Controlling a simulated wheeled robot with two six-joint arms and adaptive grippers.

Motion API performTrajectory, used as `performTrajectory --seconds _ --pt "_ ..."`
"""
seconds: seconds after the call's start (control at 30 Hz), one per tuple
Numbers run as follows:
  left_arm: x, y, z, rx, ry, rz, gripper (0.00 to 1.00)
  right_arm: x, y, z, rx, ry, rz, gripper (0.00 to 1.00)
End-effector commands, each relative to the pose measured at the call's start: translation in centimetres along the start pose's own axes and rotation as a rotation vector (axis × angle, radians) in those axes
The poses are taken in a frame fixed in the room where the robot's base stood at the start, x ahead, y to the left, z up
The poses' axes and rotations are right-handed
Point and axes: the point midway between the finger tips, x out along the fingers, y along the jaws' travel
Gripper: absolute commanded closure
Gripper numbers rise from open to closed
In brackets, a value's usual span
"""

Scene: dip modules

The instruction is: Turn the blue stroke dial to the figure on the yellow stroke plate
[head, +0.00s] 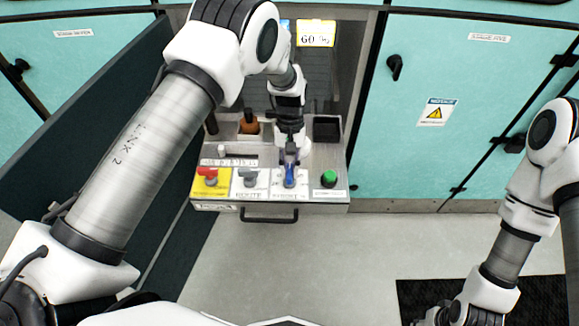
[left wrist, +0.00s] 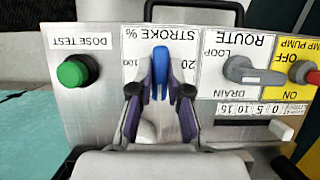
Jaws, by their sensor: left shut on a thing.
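The blue stroke dial (left wrist: 160,72) sits on a white scale plate marked STROKE %, upside down in the left wrist view, with 20 and 100 readable. Its blue bar lies nearly straight up and down there; the figure it points at is hidden. It also shows on the panel in the head view (head: 289,182). My left gripper (left wrist: 160,92) is shut on the dial, one finger on each side. The yellow stroke plate (head: 316,33) hangs at the top in the head view and seems to read 60 %. My right gripper (head: 440,315) is low at the right, its fingers unclear.
Left of the dial in the head view are a grey route handle (head: 250,178) and a red pump switch (head: 210,176) on yellow. A green dose test button (head: 329,178) is to its right. A drawer handle (head: 269,215) sticks out below. Teal cabinets stand either side.

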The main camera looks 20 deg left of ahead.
Motion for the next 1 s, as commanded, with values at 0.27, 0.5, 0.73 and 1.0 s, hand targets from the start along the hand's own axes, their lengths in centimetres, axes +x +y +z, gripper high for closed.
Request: performTrajectory --seconds 0.27,0.5,0.73,1.0 --pt "0.3 0.0 0.1 -0.001 -0.005 -0.001 0.76 0.1 0.0 0.0 0.0 0.0 0.0 0.6" --pt "0.1 0.0 0.1 -0.002 -0.003 0.0 0.58 0.0 0.0 0.0 0.0 0.0 0.0 0.6" --pt "-1.0 0.0 0.0 -0.002 0.001 0.001 0.58 0.0 0.0 0.0 0.0 0.0 0.0 0.6" --pt "-7.5 0.0 -0.1 -0.001 0.003 0.002 0.58 0.0 0.0 0.0 0.0 0.0 0.0 0.6"
